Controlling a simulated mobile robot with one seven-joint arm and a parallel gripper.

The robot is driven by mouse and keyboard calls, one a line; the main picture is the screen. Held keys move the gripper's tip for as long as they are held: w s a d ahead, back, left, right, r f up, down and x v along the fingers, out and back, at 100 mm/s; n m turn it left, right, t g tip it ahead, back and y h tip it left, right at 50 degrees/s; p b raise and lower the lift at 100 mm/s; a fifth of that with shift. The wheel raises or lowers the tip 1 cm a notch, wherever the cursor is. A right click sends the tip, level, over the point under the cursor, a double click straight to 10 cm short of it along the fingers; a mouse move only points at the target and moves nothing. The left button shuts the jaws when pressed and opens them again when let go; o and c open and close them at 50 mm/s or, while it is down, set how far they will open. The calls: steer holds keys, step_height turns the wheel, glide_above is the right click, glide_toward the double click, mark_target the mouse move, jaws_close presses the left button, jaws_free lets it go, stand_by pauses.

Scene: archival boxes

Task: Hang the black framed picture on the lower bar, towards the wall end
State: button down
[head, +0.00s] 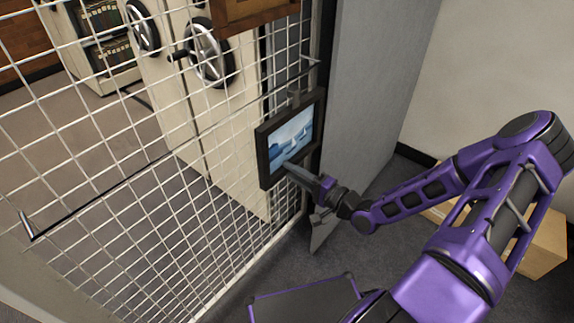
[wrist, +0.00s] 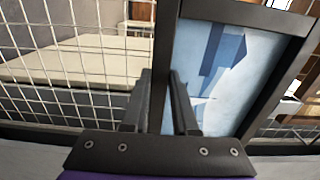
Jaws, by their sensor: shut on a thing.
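The black framed picture (head: 263,160), with a blue and white image, is upright in front of the white wire mesh in the head view. My gripper (head: 289,168) holds it at the lower edge there. In the wrist view the two fingers (wrist: 163,88) stand either side of one dark frame member (wrist: 168,40). The lower bar (head: 95,200) runs along the mesh from a bent end at lower left up towards the right. The picture is near its right end, by the grey panel. A small grey piece shows above the frame's top; I cannot tell whether it touches the bar.
A brown framed item (head: 250,12) is higher on the mesh. A grey panel (head: 365,90) stands right of the picture. Cream shelving with handwheels (head: 208,55) is behind the mesh. A cardboard box (head: 545,245) lies on the floor at right, partly behind my arm.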

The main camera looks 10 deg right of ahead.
mark_target(280, 164)
steer(key=shift+x, duration=2.05)
steer(key=shift+w, duration=0.2)
steer(key=shift+w+a+b, duration=0.25)
steer(key=shift+w+b, duration=0.05)
steer(key=shift+w+a, duration=0.15)
steer(key=shift+w, duration=0.15)
steer(key=shift+w+a, duration=0.25)
steer(key=shift+w+a, duration=0.2)
steer(key=shift+w, duration=0.1)
